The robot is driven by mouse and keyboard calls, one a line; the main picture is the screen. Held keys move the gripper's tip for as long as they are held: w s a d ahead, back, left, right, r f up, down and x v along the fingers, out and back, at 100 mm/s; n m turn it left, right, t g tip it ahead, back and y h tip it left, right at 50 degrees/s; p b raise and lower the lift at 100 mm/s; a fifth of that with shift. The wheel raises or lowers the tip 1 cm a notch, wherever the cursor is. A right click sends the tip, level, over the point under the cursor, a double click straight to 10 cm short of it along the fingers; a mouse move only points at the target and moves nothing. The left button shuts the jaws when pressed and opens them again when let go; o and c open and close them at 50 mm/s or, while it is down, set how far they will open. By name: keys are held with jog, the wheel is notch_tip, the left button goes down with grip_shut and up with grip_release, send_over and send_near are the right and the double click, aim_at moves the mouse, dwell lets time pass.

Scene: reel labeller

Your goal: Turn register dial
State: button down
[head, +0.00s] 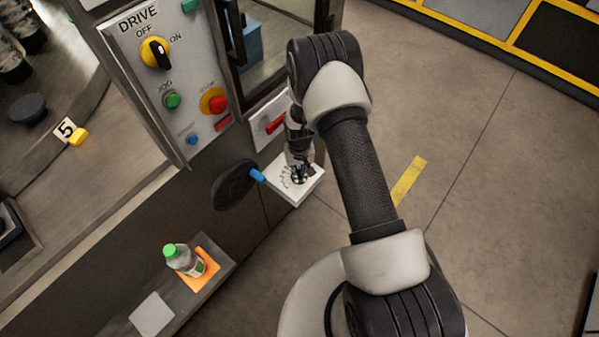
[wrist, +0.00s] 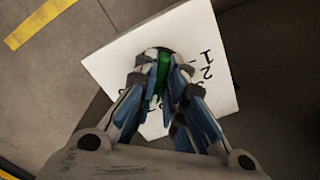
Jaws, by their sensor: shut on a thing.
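The register dial (wrist: 163,72) is a dark round knob with a green bar across it, set in a white numbered plate (wrist: 212,30). In the head view the white plate (head: 307,187) sits on a box low at the machine's right corner, with tick marks around the dial. My gripper (wrist: 163,75) is over the dial, its two fingers shut on the green bar from both sides. In the head view my gripper (head: 298,172) comes down on the plate from above and hides most of the dial. Part of the numbering is hidden by the fingers.
A black handwheel (head: 234,185) with a blue handle (head: 257,176) stands just left of the plate. A red lever (head: 275,124) is on a white panel behind my gripper. The DRIVE panel (head: 160,60) is further left. A green-capped bottle (head: 184,260) stands on a ledge. Open floor lies right.

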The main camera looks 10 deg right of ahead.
dwell(0.3)
jog(key=c, duration=1.7)
grip_release()
jog(key=shift+o, duration=0.2)
notch_tip(320, 180, up, 12)
